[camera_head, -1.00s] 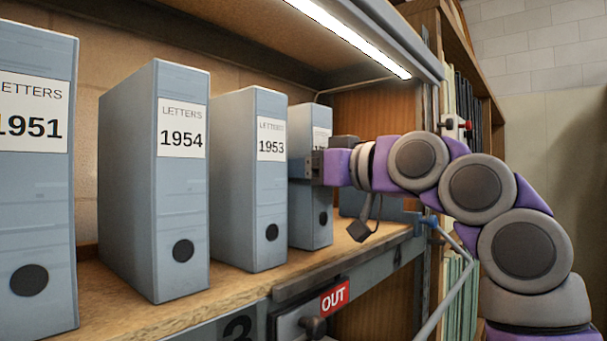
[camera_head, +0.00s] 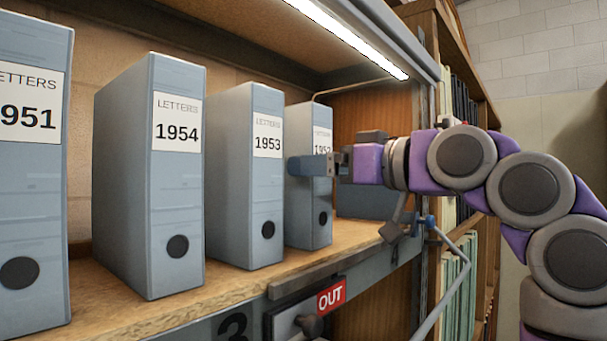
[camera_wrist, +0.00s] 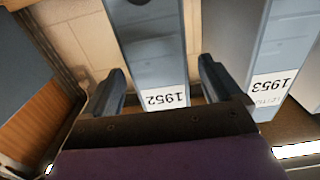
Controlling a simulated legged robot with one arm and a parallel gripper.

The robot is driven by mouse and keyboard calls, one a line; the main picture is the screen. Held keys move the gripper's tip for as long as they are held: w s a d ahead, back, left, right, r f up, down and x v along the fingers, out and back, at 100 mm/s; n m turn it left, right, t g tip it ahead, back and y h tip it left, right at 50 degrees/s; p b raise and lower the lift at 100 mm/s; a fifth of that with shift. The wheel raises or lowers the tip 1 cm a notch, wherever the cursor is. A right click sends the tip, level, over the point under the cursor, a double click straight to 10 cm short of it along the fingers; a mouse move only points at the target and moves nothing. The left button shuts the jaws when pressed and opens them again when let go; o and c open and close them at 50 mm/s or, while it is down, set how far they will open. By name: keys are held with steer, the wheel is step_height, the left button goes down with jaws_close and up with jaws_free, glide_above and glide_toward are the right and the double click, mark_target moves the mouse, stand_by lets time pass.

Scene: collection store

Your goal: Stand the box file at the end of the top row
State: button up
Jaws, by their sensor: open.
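The grey-blue box file labelled 1952 (camera_head: 305,224) stands upright on the wooden shelf, right of the 1953 file with a gap between. In the wrist view, where things appear upside down, the 1952 file (camera_wrist: 150,60) lies between the two spread fingers of my gripper (camera_wrist: 165,85), with space on both sides. In the head view my gripper (camera_head: 318,165) is open in front of the 1952 file's upper half and hides part of its spine. The file's far side is hidden.
The files 1953 (camera_head: 268,190), 1954 (camera_head: 178,205) and 1951 (camera_head: 30,200) stand to the left. A low grey-blue object (camera_head: 365,204) lies to the right, before the wooden end panel (camera_head: 375,110). A lamp (camera_head: 355,45) hangs above. A metal rail edges the shelf.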

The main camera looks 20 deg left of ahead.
steer(key=v, duration=0.7)
steer(key=shift+d+b, duration=0.2)
steer(key=shift+b, duration=0.25)
steer(key=shift+s+a, duration=0.1)
steer(key=shift+a, duration=0.05)
